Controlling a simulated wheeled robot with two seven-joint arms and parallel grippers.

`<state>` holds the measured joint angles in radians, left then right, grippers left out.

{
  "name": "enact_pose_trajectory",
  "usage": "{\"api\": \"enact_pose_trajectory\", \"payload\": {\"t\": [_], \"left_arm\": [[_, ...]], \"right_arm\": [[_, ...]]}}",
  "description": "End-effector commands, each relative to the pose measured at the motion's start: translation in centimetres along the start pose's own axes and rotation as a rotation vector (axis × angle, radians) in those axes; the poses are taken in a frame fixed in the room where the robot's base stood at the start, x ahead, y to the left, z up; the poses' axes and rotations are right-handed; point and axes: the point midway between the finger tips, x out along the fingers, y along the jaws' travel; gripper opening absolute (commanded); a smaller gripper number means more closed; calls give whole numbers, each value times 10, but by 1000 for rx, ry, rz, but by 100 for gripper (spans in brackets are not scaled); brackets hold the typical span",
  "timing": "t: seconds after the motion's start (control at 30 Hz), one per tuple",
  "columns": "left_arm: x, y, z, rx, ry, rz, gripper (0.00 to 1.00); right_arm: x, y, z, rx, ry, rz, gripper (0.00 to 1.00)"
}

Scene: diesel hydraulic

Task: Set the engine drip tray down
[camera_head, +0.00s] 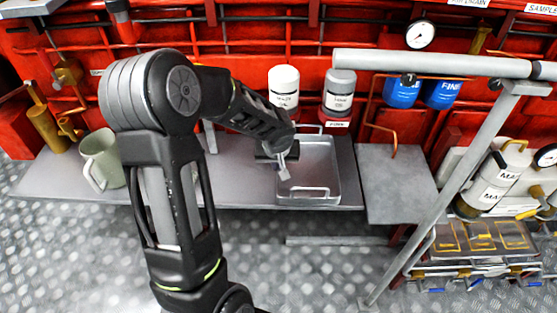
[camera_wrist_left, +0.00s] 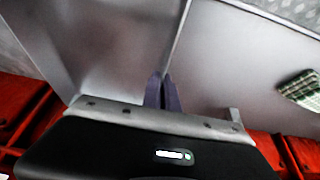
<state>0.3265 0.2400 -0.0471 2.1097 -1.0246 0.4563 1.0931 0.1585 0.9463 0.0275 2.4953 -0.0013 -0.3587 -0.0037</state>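The drip tray (camera_head: 322,198) is a shallow grey metal tray with wire handles at its near and far ends. It appears level over the right part of the grey shelf (camera_head: 235,188); I cannot tell whether its bottom touches the shelf. My left gripper (camera_head: 284,172) points down at the tray's left side. In the left wrist view its fingers (camera_wrist_left: 162,92) are close together with the tray's rim line running between them, and the tray (camera_wrist_left: 110,50) lies to the left. The gripper looks shut on that rim. My right gripper is not in view.
A green mug (camera_head: 101,160) stands at the shelf's left. A white bottle (camera_head: 284,87) and a grey bottle (camera_head: 339,92) stand behind the tray. A grey panel (camera_head: 398,187) and slanted rail (camera_head: 450,170) are to the right. A checked cloth (camera_wrist_left: 302,90) shows in the wrist view.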

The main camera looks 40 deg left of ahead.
Motion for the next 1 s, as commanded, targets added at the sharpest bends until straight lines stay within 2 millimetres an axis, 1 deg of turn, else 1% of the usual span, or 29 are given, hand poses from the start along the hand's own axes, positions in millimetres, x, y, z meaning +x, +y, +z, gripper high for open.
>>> {"api": "enact_pose_trajectory", "payload": {"t": [0.33, 0.43, 0.5, 0.63, 1.0], "left_arm": [[2, 1, -3, 0, 2, 2, 0], [10, 1, -10, -1, 1, 2, 0], [19, 1, -15, -2, 0, 2, 0], [32, 1, -20, -1, 1, 2, 0], [36, 1, -20, -1, 3, 3, 0]], "right_arm": [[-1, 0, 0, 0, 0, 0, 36], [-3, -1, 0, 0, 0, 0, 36], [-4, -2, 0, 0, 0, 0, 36], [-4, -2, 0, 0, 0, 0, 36], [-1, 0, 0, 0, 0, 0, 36]]}}
